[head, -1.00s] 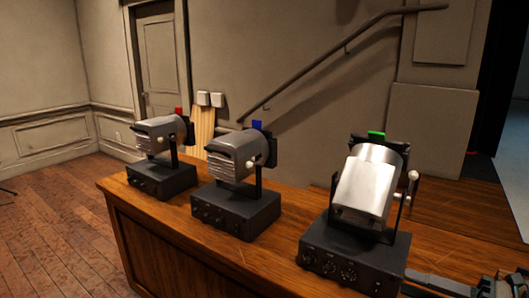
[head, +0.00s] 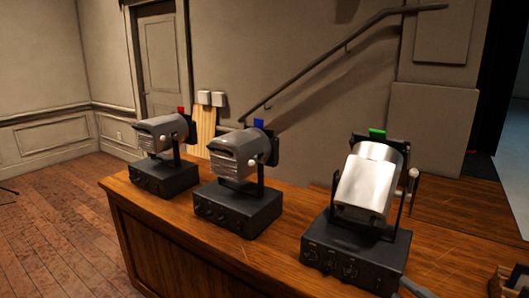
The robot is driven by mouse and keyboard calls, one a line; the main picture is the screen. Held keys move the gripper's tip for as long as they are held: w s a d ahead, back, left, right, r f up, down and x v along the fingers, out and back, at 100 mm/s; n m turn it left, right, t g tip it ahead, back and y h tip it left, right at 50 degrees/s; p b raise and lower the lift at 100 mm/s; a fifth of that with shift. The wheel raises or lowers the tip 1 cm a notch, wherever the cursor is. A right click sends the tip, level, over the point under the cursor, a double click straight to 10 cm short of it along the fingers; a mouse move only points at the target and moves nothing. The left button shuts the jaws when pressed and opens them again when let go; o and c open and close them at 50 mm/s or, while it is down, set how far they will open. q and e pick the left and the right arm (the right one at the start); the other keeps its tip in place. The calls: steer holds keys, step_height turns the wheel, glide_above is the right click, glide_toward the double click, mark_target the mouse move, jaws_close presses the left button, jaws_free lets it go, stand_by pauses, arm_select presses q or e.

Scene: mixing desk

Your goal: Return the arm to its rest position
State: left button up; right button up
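Three grey lamp projectors on black control boxes stand in a row on the wooden desk (head: 285,215). The left projector (head: 160,134) has a red tab on top, the middle projector (head: 238,153) a blue tab, and the right projector (head: 367,185) a green tab. The right one is the nearest and shows a bright silver face. What appears to be a small grey part of my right gripper (head: 417,288) shows at the bottom edge, beside the right projector's box. The rest of it is out of frame, so its opening does not show. My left gripper is not in view.
A small brown block-like object (head: 508,283) sits at the lower right corner, partly cut off. A handrail (head: 330,60) runs up the wall behind. The desk top right of the right projector is largely bare.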

steer(key=s+f+m+g+h, duration=0.1)
steer(key=s+f+m+h, duration=0.35)
steer(key=f+m, duration=0.35)
steer(key=s+f+m+g+h, duration=0.2)
steer(key=s+f+m+h, duration=0.3)
steer(key=f, duration=0.5)
steer(key=s+a+f+m+g, duration=0.4)
steer(key=s+a+f, duration=0.1)
steer(key=s, duration=0.5)
steer(key=s+a+f+m+g, duration=0.3)
steer(key=s+a+f+g, duration=0.15)
steer(key=s, duration=0.45)
steer(key=s+a+x, duration=0.1)
steer(key=a+x, duration=0.1)
steer(key=x, duration=1.8)
steer(key=s+f+t, duration=0.1)
steer(key=f, duration=0.7)
steer(key=s+a+f+t, duration=0.1)
steer(key=s+f, duration=0.1)
steer(key=f, duration=0.6)
steer(key=shift+s+y, duration=0.35)
steer(key=shift+y, duration=0.1)
steer(key=shift+a, duration=0.1)
steer(key=shift+c, duration=0.5)
